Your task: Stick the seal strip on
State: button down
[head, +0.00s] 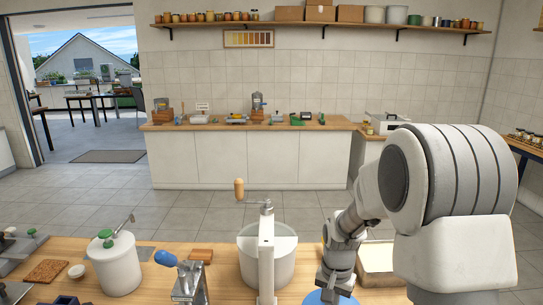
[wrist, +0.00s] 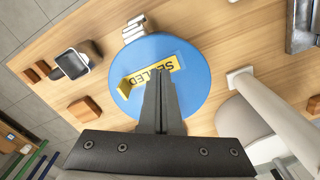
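A round blue lid (wrist: 200,65) lies on the wooden table top. A yellow strip lettered "SEALED" (wrist: 152,75) lies across the lid's middle in the wrist view, its letters upside down. A yellow flap (wrist: 125,88) stands tilted at its left end. My gripper (wrist: 162,75) has its two dark fingers together, with the tips over the strip, hiding part of it. I cannot tell whether the tips touch it. In the head view my gripper is over the blue lid (head: 328,298) at the bottom edge; its fingers are not clear there.
In the wrist view, a small black-and-white device (wrist: 72,62) and wooden blocks (wrist: 84,110) lie left of the lid. A white stack (wrist: 133,28) stands behind it. In the head view, a cranked vessel (head: 253,267), a blue-handled press (head: 190,278) and a white-grey tank (head: 117,266) stand left.

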jog(key=shift+f+b, duration=0.5)
jog(key=shift+f, duration=0.2)
dwell(1.2)
jog(key=shift+r, duration=0.1)
jog(key=shift+r+p, duration=2.2)
jog(key=shift+r, duration=0.8)
jog(key=shift+r, duration=0.1)
jog(key=s+r+n+t, duration=0.5)
jog(key=s+r+n, duration=0.1)
jog(key=s+r, duration=1.4)
jog(key=shift+s+t, duration=0.25)
jog(key=shift+t, duration=0.05)
